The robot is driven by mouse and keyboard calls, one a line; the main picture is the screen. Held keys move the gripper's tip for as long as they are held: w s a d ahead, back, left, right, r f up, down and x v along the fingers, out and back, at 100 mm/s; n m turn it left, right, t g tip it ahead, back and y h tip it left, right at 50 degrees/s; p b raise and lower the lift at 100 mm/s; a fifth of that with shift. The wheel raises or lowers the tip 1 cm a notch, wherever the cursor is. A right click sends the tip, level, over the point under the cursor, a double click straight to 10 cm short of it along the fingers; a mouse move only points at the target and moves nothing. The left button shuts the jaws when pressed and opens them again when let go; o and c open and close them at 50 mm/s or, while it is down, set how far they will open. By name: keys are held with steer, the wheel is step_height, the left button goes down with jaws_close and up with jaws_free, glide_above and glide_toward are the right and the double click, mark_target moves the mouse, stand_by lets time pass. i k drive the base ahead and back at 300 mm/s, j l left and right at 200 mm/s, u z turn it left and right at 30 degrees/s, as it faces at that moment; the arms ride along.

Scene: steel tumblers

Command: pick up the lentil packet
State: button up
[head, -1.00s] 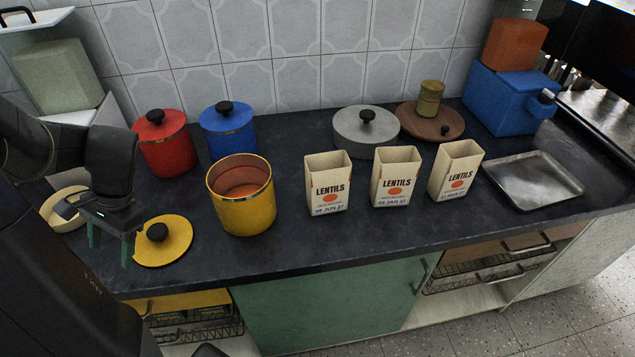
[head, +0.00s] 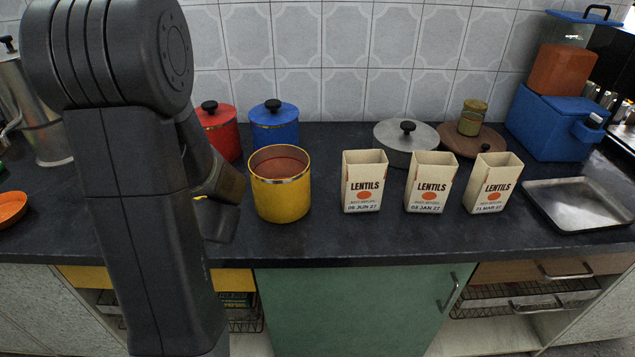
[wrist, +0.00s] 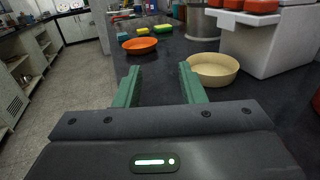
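Three cream lentil packets stand upright in a row on the dark counter in the head view. The left packet (head: 363,182) is date-marked JUN 27, the middle packet (head: 430,183) JAN 27 and the right packet (head: 493,184) MAR 27. All three have open-looking tops, with small gaps between them. My gripper (wrist: 158,80) shows in the wrist view with its two green fingers wide apart and nothing between them. In the head view my arm hides it, left of the packets and apart from them. No packet shows in the wrist view.
An open yellow canister (head: 281,191) with reddish-brown contents stands left of the packets. A metal tray (head: 578,205) lies right. The wrist view shows a cream bowl (wrist: 213,69) and orange plate (wrist: 140,46).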

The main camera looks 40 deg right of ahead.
mark_target(431, 175)
steer(key=z, duration=0.45)
steer(key=k+z, duration=0.1)
steer(key=z, duration=0.35)
steer(key=l+z, duration=0.15)
steer(key=z, duration=0.3)
steer(key=k+z, duration=0.1)
steer(key=z, duration=0.3)
steer(key=i+z, duration=0.15)
steer(key=z, duration=0.25)
steer(key=i+j+z, duration=0.15)
steer(key=z, duration=0.25)
